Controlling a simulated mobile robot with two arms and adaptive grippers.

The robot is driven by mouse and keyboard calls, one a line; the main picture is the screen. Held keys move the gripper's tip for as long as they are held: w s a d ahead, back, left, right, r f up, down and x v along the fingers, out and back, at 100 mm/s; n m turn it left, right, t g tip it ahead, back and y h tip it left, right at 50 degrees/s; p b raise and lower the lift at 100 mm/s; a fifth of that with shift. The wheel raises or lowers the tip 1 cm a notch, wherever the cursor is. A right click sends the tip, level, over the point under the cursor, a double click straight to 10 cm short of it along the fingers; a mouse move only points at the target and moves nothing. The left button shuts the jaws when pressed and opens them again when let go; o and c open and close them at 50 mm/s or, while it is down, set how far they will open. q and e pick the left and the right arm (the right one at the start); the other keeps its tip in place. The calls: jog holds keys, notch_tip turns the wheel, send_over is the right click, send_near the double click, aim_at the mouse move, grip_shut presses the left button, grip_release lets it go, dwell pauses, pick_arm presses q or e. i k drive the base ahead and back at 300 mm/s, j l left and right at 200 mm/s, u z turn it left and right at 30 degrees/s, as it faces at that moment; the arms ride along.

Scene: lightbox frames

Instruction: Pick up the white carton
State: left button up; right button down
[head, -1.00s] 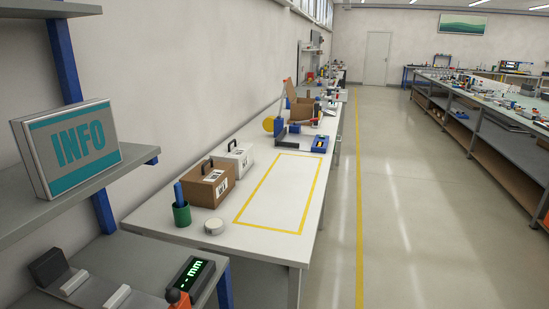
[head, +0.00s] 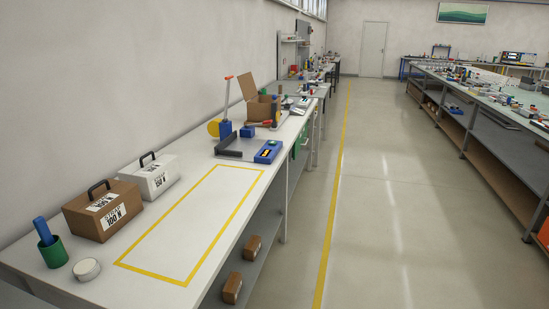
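The white carton (head: 155,178) stands upright on the long white workbench at the left, near the wall. It has a dark handle on top and a black-printed label on its front. A similar brown carton (head: 102,211) stands just nearer to me, with a dark handle and a label. Neither of my grippers shows in the head view.
A yellow-outlined rectangle (head: 183,278) on the bench is empty. A green cup (head: 53,253) with a blue object and a white round item (head: 87,269) are at the near end. A blue device (head: 268,152) and an open cardboard box (head: 262,108) are farther back. The aisle floor (head: 385,220) is clear.

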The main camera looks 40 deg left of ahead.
aim_at(153, 173)
jog(key=i+u, duration=0.15)
jog(key=i, duration=0.4)
jog(key=i+l+u, duration=0.2)
jog(key=i, duration=0.35)
